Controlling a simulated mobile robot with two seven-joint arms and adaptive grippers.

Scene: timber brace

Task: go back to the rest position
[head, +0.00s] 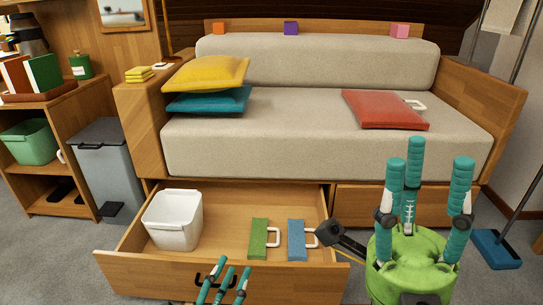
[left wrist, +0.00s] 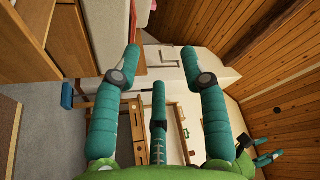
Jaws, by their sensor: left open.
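My left gripper (head: 225,280) shows at the bottom of the head view, its teal fingers in front of the open drawer's handle. In the left wrist view its fingers (left wrist: 160,75) are spread apart with nothing between them. My right gripper (head: 425,180) is large and near at the right of the head view. Its teal fingers point up, stand apart and hold nothing. Teal fingers of another gripper (left wrist: 265,158) show at the right edge of the left wrist view.
A red cushion (head: 385,110) lies on the seat.

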